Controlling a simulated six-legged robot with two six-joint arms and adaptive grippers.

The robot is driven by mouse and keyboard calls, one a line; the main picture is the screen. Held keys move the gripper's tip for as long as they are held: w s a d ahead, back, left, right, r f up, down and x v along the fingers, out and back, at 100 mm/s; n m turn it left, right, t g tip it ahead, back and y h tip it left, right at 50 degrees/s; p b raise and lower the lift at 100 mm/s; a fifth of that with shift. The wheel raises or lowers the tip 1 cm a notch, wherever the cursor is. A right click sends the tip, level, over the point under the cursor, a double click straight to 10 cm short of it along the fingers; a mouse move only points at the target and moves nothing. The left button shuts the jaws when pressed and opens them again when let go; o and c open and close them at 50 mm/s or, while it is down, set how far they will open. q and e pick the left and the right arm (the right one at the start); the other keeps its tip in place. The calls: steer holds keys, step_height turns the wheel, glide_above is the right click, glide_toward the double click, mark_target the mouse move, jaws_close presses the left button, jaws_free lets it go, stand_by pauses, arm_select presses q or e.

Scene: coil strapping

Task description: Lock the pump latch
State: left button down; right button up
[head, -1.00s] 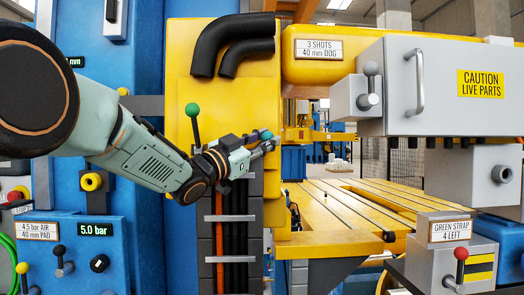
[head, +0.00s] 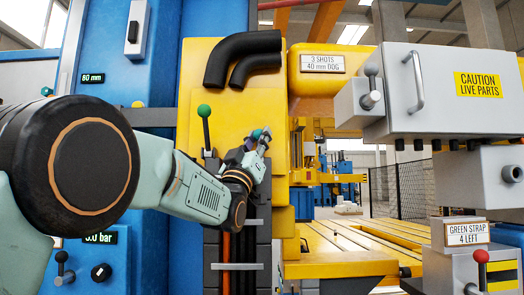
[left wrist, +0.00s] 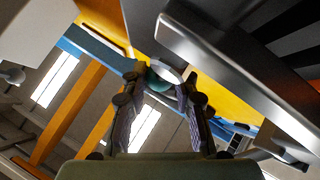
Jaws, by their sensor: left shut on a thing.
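A teal ball knob (head: 257,133) shows at my left gripper (head: 264,139), in front of the yellow panel (head: 222,80). In the left wrist view the teal knob (left wrist: 159,74) sits between the two fingertips of my left gripper (left wrist: 161,88), which is shut on it. A lever with a green ball (head: 204,110) stands upright to the left, apart from the gripper. No label marks which part is the pump latch. My right gripper is not in view.
Black hoses (head: 240,55) curve above the gripper. A grey cabinet with a caution label (head: 478,85) and a handle stands at right. A yellow slotted table (head: 340,262) lies lower right. A strap box with a red-knobbed lever (head: 481,256) is at lower right.

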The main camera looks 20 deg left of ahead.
arm_select(q)
steer(key=shift+w+f+n+y, duration=0.1)
steer(key=shift+f+n+y, duration=0.35)
steer(key=shift+n+y, duration=0.2)
steer(key=c, duration=1.4)
jaws_free()
steer(key=shift+a+r, duration=0.1)
steer(key=o, duration=0.4)
steer(key=shift+s+a+r, duration=0.15)
steer(key=shift+s+r, duration=0.2)
steer(key=shift+s, duration=0.2)
steer(key=shift+w+f, duration=0.15)
steer(key=shift+w, duration=0.2)
steer(key=shift+s+f+y, duration=0.3)
steer(key=shift+s+y, duration=0.05)
steer(key=shift+s, duration=0.15)
steer(key=v, duration=1.1)
steer(key=shift+w+f, duration=0.15)
steer(key=shift+w, duration=0.05)
